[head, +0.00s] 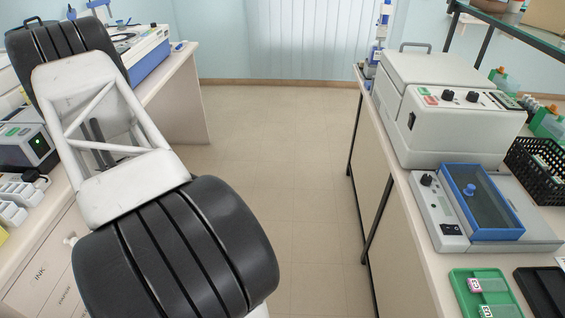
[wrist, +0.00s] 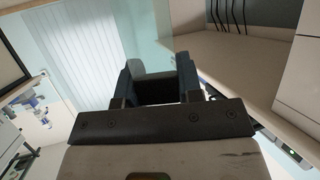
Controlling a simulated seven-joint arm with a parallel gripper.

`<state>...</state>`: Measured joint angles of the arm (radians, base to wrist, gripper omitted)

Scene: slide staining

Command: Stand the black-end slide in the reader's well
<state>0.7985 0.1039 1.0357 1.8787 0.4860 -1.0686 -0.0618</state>
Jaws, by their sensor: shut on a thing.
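In the head view my own arm covers the left side and I cannot pick out the fingers. A grey box with a green-lit display (head: 26,146) stands on the left bench, partly behind my arm; it may be the reader, but I cannot see a well in it.
On the right bench stand a large white machine (head: 455,122), a blue-framed lidded unit (head: 482,203), a green tray (head: 500,291) with pink-marked and green-marked pieces, a black tray (head: 543,290) and a black basket (head: 540,170). Open floor (head: 290,180) lies between the benches.

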